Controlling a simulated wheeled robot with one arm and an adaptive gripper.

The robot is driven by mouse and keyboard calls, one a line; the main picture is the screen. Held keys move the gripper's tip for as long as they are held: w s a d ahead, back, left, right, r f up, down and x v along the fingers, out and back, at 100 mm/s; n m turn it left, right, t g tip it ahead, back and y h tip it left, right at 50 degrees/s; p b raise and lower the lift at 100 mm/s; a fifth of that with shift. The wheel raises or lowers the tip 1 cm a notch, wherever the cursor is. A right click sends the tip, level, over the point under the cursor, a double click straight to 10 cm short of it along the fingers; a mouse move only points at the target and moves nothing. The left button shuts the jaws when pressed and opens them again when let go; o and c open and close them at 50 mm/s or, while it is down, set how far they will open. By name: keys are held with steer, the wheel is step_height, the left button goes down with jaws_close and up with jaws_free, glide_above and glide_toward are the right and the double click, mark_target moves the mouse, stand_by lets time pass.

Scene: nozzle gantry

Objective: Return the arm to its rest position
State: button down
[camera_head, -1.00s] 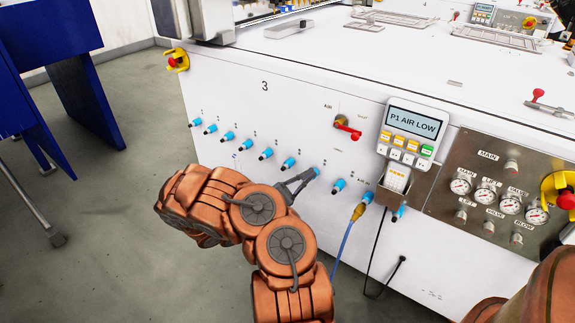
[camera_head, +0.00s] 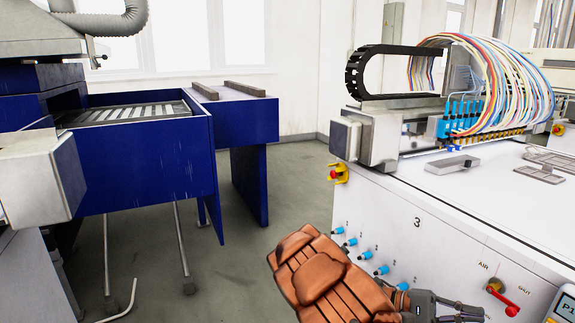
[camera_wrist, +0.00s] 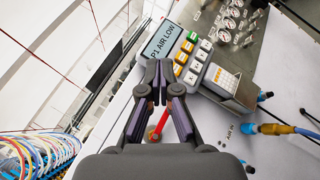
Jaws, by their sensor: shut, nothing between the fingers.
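My gripper (camera_wrist: 160,75) shows in the wrist view with its two fingertips together and nothing held. It points at the white machine front (camera_wrist: 265,120), close to the grey panel that reads "P1 AIR LOW" (camera_wrist: 165,38). A red lever (camera_wrist: 160,122) shows between and behind the fingers. In the head view my copper arm and the gripper (camera_head: 478,312) are at the bottom right, in front of the white cabinet (camera_head: 450,240) marked 3. I cannot tell the gap between the fingertips and the machine.
Blue fittings (camera_head: 382,270) stick out of the cabinet front beside my arm. A red valve handle (camera_head: 503,297) is at the lower right. A blue machine (camera_head: 150,160) with thin legs stands at the left. Grey floor (camera_head: 290,190) between the two is clear.

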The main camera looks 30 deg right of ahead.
steer(key=s+a+r+t+y+p, duration=0.4)
steer(key=a+r+t+y+p, duration=0.1)
steer(key=a+r+p, duration=0.5)
steer(key=a+r+n+t+y+p, duration=0.2)
steer(key=a+r+t+p, duration=0.3)
steer(key=a, duration=0.8)
steer(key=w+a+r+n+t+y+p, duration=0.1)
steer(key=a+r+n+t+y+p, duration=0.2)
steer(key=a, duration=1)
steer(key=r+t+y+p, duration=0.1)
steer(key=r+t+p, duration=0.1)
steer(key=t+p, duration=0.1)
steer(key=shift+n+y+p, duration=0.3)
steer(key=shift+p, duration=0.2)
